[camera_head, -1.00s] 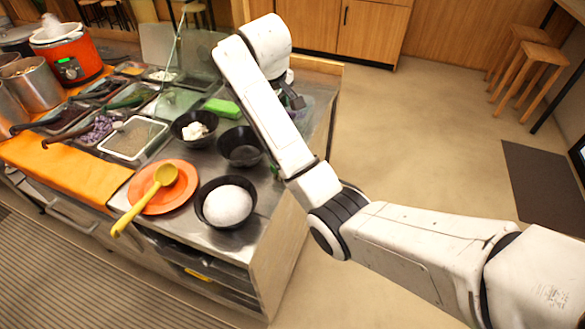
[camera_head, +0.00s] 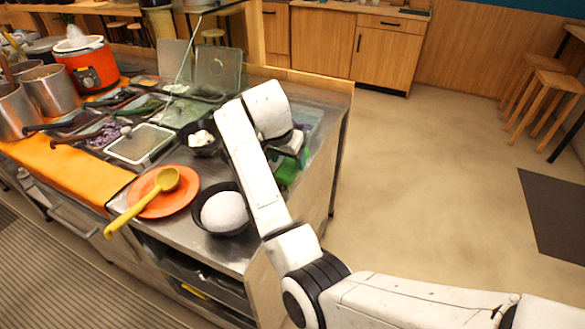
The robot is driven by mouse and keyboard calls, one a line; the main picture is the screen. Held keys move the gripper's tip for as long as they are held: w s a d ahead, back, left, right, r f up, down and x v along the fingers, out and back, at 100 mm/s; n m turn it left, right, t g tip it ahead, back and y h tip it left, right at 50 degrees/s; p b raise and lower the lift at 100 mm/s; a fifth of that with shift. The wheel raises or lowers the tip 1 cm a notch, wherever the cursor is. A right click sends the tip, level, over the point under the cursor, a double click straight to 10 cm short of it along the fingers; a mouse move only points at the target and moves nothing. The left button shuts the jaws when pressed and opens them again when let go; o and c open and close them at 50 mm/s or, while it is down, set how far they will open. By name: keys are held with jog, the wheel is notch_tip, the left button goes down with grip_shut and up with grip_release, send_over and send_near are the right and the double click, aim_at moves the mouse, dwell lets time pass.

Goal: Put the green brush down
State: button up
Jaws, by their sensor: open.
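A green object (camera_head: 287,171), which looks like the green brush, shows on the right part of the steel counter. It sits just below my gripper (camera_head: 299,153) and is partly covered by it and my arm. My gripper is open, low over the counter near its right edge. Whether the fingers touch the green object is too small to tell. Most of the brush's shape, including any handle, cannot be made out.
A black bowl (camera_head: 240,228) holds a white mound. An orange plate (camera_head: 183,203) carries a yellow ladle (camera_head: 140,209). A second dark bowl (camera_head: 204,151) holds white pieces. Topping trays, metal pots and an orange cooker (camera_head: 88,68) stand left.

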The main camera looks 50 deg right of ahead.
aim_at(291, 162)
jog(key=shift+d+x, duration=0.2)
jog(key=shift+x, duration=2.7)
jog(key=shift+r, duration=0.1)
jog(key=shift+c, duration=0.4)
jog(key=c, duration=0.8)
jog(key=shift+r, duration=0.1)
